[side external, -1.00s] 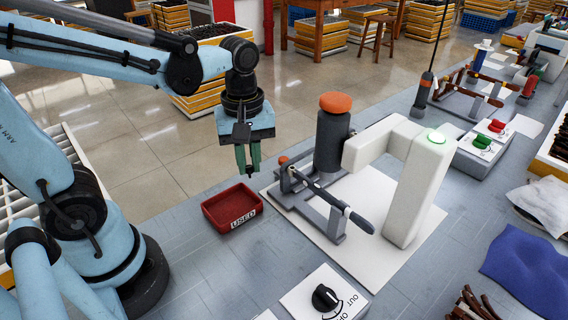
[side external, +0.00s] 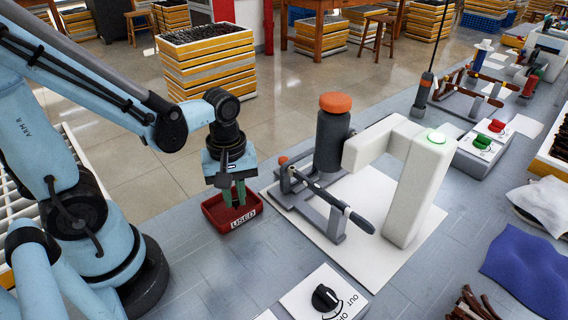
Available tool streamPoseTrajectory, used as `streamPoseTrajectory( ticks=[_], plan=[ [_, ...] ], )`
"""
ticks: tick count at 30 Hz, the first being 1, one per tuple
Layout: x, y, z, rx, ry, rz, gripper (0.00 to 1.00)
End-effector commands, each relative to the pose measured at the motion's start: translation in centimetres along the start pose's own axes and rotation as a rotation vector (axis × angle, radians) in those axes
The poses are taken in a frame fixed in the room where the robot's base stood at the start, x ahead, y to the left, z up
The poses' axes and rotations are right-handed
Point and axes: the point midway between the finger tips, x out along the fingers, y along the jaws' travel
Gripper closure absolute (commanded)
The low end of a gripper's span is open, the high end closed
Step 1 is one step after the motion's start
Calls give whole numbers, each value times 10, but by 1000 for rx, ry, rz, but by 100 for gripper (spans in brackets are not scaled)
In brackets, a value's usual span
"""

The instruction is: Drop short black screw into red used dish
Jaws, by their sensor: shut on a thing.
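The red dish (side external: 219,222) labelled USED sits on the grey bench top, left of the white machine. My gripper (side external: 234,199) points down over the dish, its green fingers low and reaching to or just inside the dish opening. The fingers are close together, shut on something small. The short black screw cannot be made out; it is too small or hidden between the fingertips. I cannot tell whether the fingertips touch the dish floor.
A white machine (side external: 415,185) with a dark orange-capped cylinder (side external: 332,130) and a grey clamp fixture stands just right of the dish. A black knob on a white box (side external: 325,298) is at the front. Bench between dish and knob is clear.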

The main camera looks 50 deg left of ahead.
Motion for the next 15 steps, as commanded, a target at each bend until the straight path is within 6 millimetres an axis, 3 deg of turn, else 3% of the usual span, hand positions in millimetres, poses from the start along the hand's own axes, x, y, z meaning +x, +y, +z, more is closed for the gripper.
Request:
streamPoseTrajectory(
  ticks=[11, 12, 15],
  plan=[
    [4, 0, 0, 0, 0, 0, 100],
    [4, 0, 0, 0, 0, 0, 81],
    [4, 0, 0, 0, 0, 0, 65]
  ],
)
